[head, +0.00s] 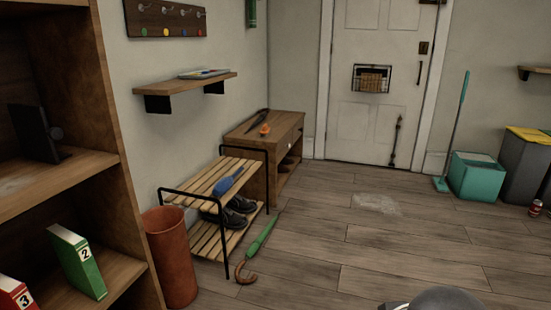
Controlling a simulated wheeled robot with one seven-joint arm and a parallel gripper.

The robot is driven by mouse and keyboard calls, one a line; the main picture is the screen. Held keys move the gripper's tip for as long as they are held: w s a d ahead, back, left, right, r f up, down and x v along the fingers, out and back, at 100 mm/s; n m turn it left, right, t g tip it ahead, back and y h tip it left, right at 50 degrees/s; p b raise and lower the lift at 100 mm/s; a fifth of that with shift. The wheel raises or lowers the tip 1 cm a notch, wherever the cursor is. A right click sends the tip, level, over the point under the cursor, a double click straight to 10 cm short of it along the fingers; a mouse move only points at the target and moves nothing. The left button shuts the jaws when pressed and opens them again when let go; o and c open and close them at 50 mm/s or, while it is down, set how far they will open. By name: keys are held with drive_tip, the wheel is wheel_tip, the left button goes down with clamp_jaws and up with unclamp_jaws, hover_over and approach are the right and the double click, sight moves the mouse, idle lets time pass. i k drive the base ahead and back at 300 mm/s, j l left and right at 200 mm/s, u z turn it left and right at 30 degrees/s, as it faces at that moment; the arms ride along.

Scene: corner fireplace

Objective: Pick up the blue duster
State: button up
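A blue duster (228,182) lies on the top slatted shelf of the shoe rack (200,190), near the rack's front edge. It is some way off, and its fine shape is too small to make out. My gripper is not in view. A rounded grey part at the bottom edge of the head view appears to be mine.
Dark shoes sit on the rack's lower shelf. A wooden bench (263,130) stands behind; a bookcase (128,200) is at left. The middle floor (370,240) is open.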

sight(220, 188)
drive_tip(key=i+l, duration=0.1)
drive_tip(key=i, duration=1)
drive_tip(key=i+l, duration=0.1)
drive_tip(key=i, duration=1.05)
drive_tip(key=i+l+u, duration=0.15)
drive_tip(key=i+u, duration=0.3)
drive_tip(key=i+l+u, duration=0.3)
drive_tip(key=i+u, duration=0.15)
drive_tip(key=i+l+u, duration=0.45)
drive_tip(key=i+l, duration=0.1)
